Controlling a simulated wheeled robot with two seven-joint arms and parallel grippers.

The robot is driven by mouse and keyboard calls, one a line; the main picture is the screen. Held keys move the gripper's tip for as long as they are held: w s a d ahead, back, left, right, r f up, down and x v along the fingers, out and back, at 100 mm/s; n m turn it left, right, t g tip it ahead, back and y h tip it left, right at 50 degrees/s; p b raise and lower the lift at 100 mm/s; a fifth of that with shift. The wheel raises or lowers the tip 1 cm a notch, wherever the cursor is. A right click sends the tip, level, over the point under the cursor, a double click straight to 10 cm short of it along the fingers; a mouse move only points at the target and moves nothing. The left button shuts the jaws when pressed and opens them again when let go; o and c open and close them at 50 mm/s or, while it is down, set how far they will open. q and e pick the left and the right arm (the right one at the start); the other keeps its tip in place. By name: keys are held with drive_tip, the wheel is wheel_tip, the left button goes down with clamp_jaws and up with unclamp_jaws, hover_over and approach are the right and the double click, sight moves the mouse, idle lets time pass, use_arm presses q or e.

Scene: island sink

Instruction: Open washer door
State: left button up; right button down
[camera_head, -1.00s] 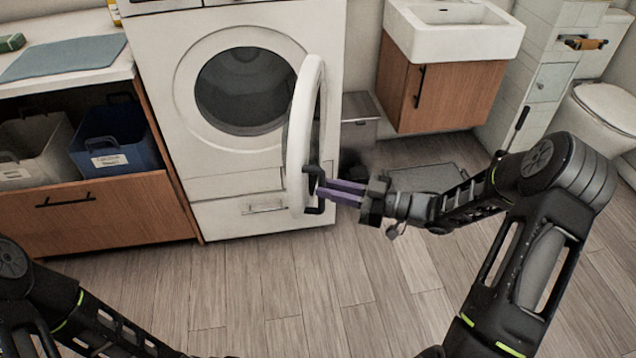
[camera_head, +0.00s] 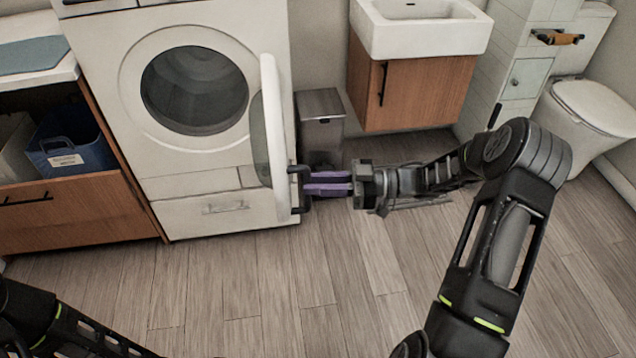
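The white washer (camera_head: 160,205) stands left of centre, with its round drum opening (camera_head: 194,90) uncovered. Its round white door (camera_head: 276,130) is hinged on the right side and stands swung out, seen nearly edge-on. My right gripper (camera_head: 299,190) is at the lower outer edge of the door, coming from the right.
A grey bin (camera_head: 321,118) stands right of the washer, behind the gripper. A sink (camera_head: 420,28) on a wooden cabinet (camera_head: 425,92) and a toilet (camera_head: 590,115) are farther right. A wooden counter unit (camera_head: 70,212) with a blue bin (camera_head: 72,150) is at left. The front floor is clear.

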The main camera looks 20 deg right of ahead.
drive_tip(key=c, duration=1.6)
unclamp_jaws()
drive_tip(key=shift+w+d+r+t, duration=0.25)
drive_tip(key=shift+w+d+t, duration=0.1)
drive_tip(key=shift+w, duration=0.3)
drive_tip(key=shift+c, duration=0.2)
drive_tip(key=shift+o, duration=1.4)
drive_tip(key=shift+w+f, duration=0.1)
drive_tip(key=shift+w, duration=0.05)
drive_tip(key=v, duration=0.7)
drive_tip(key=shift+s+d+p, duration=0.25)
drive_tip(key=shift+d+p, duration=0.05)
